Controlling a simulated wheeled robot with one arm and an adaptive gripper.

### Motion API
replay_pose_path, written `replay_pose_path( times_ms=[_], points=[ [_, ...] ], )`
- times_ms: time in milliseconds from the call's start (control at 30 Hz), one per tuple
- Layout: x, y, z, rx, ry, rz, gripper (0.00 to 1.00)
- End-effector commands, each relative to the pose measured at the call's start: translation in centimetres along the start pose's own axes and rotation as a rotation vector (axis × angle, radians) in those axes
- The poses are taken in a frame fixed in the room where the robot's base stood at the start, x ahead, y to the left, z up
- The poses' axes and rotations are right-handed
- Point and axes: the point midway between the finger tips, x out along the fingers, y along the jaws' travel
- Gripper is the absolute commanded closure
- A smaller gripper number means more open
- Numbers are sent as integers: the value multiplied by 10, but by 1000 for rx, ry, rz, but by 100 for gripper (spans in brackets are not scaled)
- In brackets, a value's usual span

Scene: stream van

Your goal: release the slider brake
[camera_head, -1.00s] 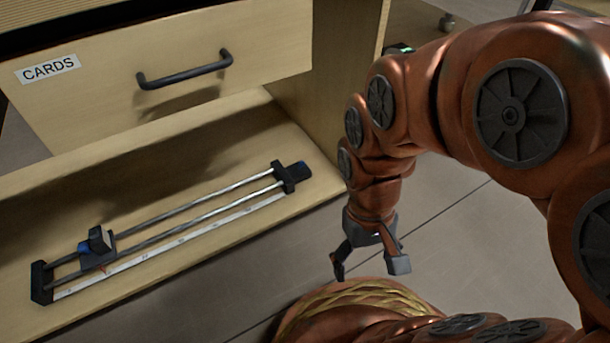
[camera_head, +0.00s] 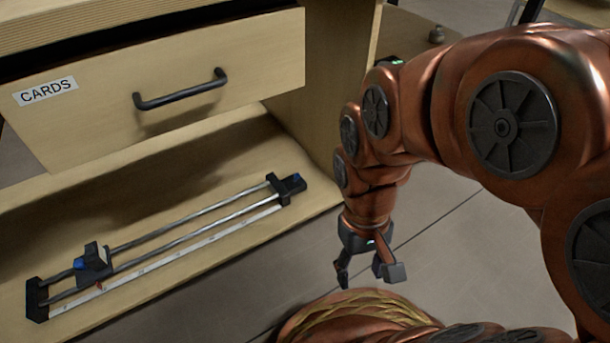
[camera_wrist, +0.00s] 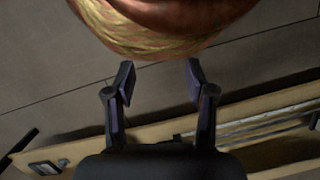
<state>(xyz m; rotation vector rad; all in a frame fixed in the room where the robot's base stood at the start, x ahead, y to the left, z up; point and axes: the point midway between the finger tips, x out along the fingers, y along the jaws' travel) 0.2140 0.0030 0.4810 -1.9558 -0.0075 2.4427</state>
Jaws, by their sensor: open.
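The slider (camera_head: 180,239) lies on the wooden shelf under the drawer in the head view. It has two metal rods, black end blocks and a pale scale strip along its front. Its carriage (camera_head: 94,263), dark with a blue knob and a light upright plate, sits near the left end. Another blue part (camera_head: 298,180) shows at the right end block. I cannot tell which part is the brake. My gripper (camera_head: 364,277) is open and empty, right of the slider and apart from it, pointing down. In the wrist view the open fingers (camera_wrist: 160,80) have nothing between them, and part of the rods (camera_wrist: 265,125) shows.
A drawer marked CARDS (camera_head: 160,90) with a dark handle (camera_head: 180,90) hangs above the shelf (camera_head: 150,190). The cabinet's side panel (camera_head: 320,80) stands right of the slider. The grey floor (camera_head: 440,225) around my gripper is clear.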

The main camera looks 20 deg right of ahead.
Motion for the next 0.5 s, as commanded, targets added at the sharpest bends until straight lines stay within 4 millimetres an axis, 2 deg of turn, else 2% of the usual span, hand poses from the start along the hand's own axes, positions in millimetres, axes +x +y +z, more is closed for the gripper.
replay_pose_path(
  times_ms=[33, 100, 433, 500],
  points=[
    [-17, -1, 1, 4, 10, -5, 54],
    [-33, -2, 0, 9, 26, -13, 61],
    [-99, -5, -7, 35, 97, -47, 95],
    [-101, -5, 13, 17, 40, -32, 100]
  ],
)
